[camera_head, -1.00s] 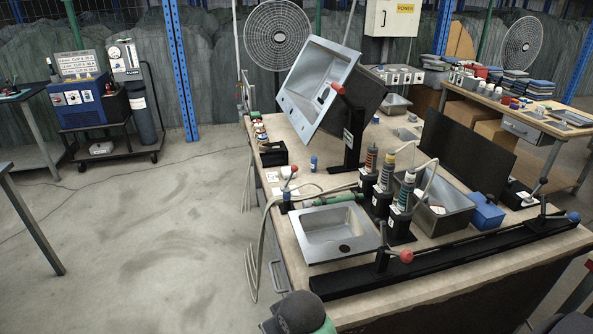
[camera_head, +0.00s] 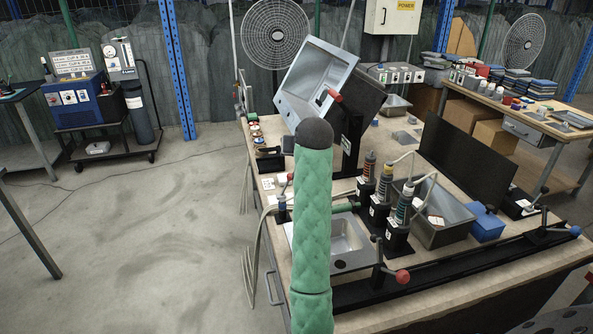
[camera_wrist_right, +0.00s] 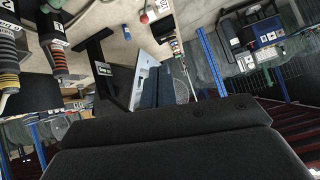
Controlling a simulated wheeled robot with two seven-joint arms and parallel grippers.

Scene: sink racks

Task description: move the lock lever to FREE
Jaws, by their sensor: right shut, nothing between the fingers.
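Several ball-ended levers are in the head view, and I cannot tell from lettering which is the lock lever. One with a red ball (camera_head: 335,96) tops a black post (camera_head: 347,143) beside the tilted sink. Another red-balled lever (camera_head: 402,276) is on the black front rail, with a blue-balled one (camera_head: 575,231) at its right end. In the right wrist view, the labelled black post (camera_wrist_right: 103,68) shows left of centre; its label is too small to read. My right gripper (camera_wrist_right: 165,112) shows as a dark block there, shut and empty, apart from the levers. My left gripper is out of view.
My green-sleeved arm link crosses the bench's left part. A flat sink (camera_head: 350,240), labelled bottle tools (camera_head: 380,200), a grey bin (camera_head: 440,215) and a blue box (camera_head: 486,224) crowd the bench. A small red-knobbed lever (camera_wrist_right: 144,18) shows in the right wrist view.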

